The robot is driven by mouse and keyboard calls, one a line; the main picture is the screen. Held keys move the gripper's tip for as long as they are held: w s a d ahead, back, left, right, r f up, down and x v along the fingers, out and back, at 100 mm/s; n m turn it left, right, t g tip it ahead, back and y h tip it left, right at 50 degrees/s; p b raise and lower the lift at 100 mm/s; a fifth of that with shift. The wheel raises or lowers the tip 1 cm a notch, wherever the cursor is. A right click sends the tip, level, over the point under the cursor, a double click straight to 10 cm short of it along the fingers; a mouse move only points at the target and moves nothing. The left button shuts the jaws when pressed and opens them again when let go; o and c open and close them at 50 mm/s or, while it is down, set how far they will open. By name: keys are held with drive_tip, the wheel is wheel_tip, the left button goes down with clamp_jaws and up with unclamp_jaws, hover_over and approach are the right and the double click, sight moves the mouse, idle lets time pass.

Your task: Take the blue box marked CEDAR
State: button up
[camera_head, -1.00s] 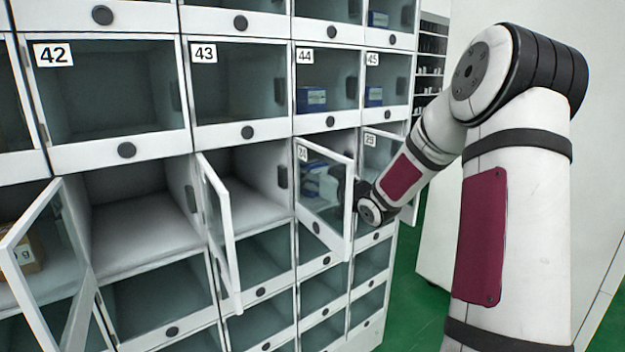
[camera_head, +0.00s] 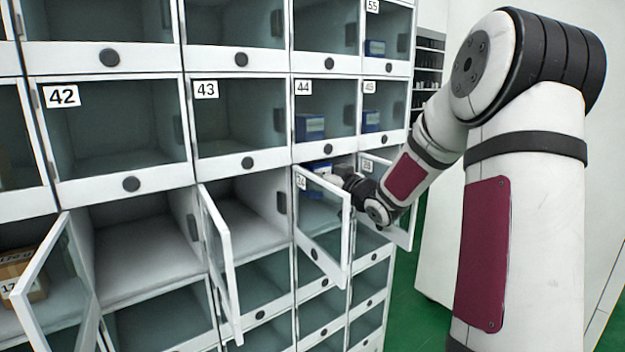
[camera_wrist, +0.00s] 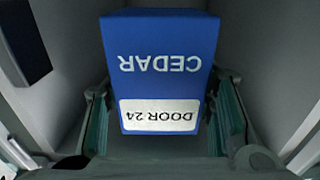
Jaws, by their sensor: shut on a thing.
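The blue box marked CEDAR (camera_wrist: 160,50) fills the middle of the wrist view, with its lettering upside down and a white label reading DOOR 24. My gripper (camera_wrist: 163,112) is shut on it, with one finger pad on each side. In the head view a blue part of the box (camera_head: 319,166) shows at the top of an open compartment below door 44. My gripper (camera_head: 338,174) is there too, behind the top edge of the open glass door (camera_head: 322,228). The fingers are partly hidden in that view.
Grey compartment walls flank the box closely in the wrist view. Another door (camera_head: 401,215) stands open right of my wrist, and two more at left (camera_head: 218,250) (camera_head: 62,285). Blue boxes stand behind closed doors 44 (camera_head: 310,128) and 45 (camera_head: 371,121). A brown box (camera_head: 22,275) sits far left.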

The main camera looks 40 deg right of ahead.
drive_tip(key=s+p, duration=0.3)
drive_tip(key=s, duration=1.5)
drive_tip(key=shift+d+p, duration=0.3)
drive_tip(key=shift+d, duration=0.05)
drive_tip(key=s+p, duration=0.5)
drive_tip(key=s, duration=0.8)
drive_tip(key=shift+s+d, duration=0.25)
drive_tip(key=shift+s, duration=0.15)
